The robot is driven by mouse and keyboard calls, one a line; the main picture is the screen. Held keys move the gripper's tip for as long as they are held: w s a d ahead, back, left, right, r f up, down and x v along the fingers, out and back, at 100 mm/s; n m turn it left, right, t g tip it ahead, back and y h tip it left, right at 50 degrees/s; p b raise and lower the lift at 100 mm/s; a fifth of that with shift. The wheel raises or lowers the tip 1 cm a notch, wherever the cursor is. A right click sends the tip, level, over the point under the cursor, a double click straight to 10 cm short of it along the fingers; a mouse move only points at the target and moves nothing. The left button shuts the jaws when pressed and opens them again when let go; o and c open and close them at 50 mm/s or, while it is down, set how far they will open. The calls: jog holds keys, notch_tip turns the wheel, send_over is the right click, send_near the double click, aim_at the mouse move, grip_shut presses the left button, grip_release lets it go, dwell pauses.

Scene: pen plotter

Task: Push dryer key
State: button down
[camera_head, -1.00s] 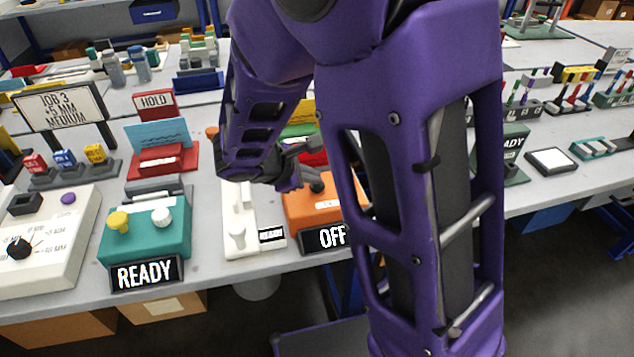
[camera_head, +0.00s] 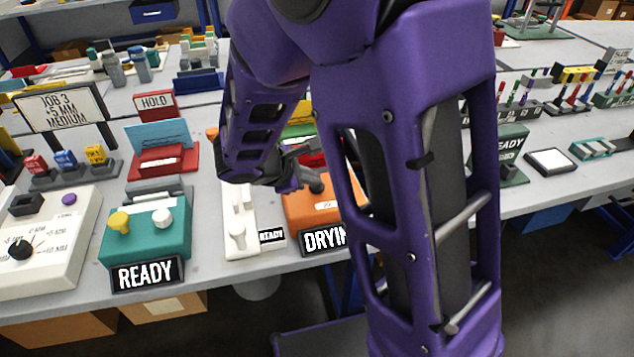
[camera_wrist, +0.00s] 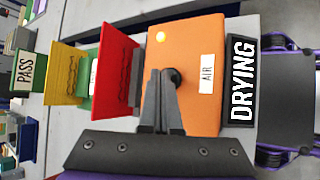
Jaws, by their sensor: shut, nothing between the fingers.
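The dryer is an orange box with an "AIR" label; it shows in the head view (camera_head: 325,212), partly behind my arm, and in the wrist view (camera_wrist: 203,52). Its front display (camera_wrist: 242,80) reads "DRYING", and a small yellow-orange light (camera_wrist: 160,38) glows on its top. The dark round key (camera_wrist: 172,77) sits on the box top, partly covered by my fingertips. My gripper (camera_wrist: 166,88) is shut and empty, with its tips at the key; contact cannot be told for sure. In the head view my gripper (camera_head: 305,172) is just above and left of the key.
Red (camera_wrist: 112,72) and yellow (camera_wrist: 66,72) upright plates stand beside the dryer. A white unit (camera_head: 238,225) marked "READY" is close on its left, then a teal box (camera_head: 150,232) with knobs. The table's front edge lies just before the dryer.

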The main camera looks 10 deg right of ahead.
aim_at(313, 188)
jog(key=shift+r+p, duration=2.2)
jog(key=shift+r, duration=0.85)
